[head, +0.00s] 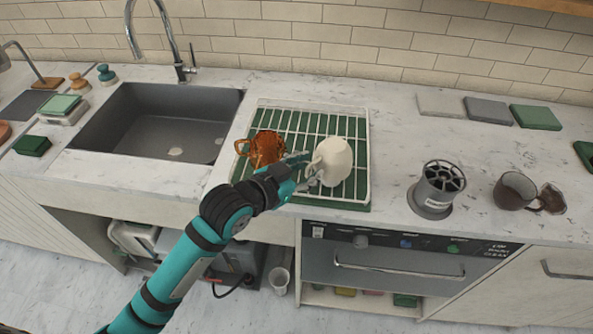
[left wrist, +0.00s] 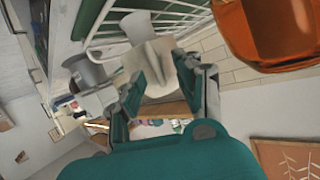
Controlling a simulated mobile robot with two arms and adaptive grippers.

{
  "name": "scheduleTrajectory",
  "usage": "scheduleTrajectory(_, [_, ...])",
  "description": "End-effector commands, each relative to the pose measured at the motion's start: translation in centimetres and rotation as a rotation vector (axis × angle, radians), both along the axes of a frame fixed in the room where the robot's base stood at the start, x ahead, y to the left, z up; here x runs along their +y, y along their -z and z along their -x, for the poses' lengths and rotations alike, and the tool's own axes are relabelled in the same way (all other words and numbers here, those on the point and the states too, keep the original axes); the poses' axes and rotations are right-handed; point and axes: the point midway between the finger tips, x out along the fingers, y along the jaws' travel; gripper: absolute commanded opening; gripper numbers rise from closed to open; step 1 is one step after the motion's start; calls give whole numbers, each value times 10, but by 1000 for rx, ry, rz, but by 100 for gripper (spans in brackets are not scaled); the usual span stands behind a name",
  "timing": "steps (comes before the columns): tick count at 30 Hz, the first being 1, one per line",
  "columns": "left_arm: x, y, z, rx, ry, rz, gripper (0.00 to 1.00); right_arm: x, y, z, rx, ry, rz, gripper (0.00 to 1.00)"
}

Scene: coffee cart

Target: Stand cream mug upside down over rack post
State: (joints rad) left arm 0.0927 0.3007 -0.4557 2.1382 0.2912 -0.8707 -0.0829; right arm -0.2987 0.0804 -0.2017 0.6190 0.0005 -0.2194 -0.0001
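The cream mug (head: 337,160) is at the right side of the white wire rack (head: 368,140). No opening shows; its rounded closed side faces up and its handle points left. I cannot tell whether a rack post is under it. My left gripper (head: 302,167) is at the handle side of the mug, fingers pointing right. In the left wrist view the fingers (left wrist: 160,82) are spread apart, with the cream mug (left wrist: 147,60) beyond and between them. Whether they touch the handle is unclear. My right gripper is out of view.
An amber mug (head: 265,148) stands on the rack just left of the cream mug, close to my left wrist. A grey cylindrical holder (head: 436,190) and a dark glass mug (head: 515,190) stand to the right. The sink (head: 150,125) is left. Counter between rack and holder is clear.

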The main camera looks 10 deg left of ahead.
Motion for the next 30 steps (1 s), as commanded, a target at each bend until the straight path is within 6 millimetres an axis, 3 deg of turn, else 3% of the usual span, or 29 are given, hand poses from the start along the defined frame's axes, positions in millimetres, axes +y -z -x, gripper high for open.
scheduleTrajectory(15, [48,-36,75,-3,1,-1,35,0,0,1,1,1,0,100])
scheduleTrajectory(26, [59,-44,91,-4,1,2,35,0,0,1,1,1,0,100])
scheduleTrajectory(30, [65,-28,95,50,-39,-12,35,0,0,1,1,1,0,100])
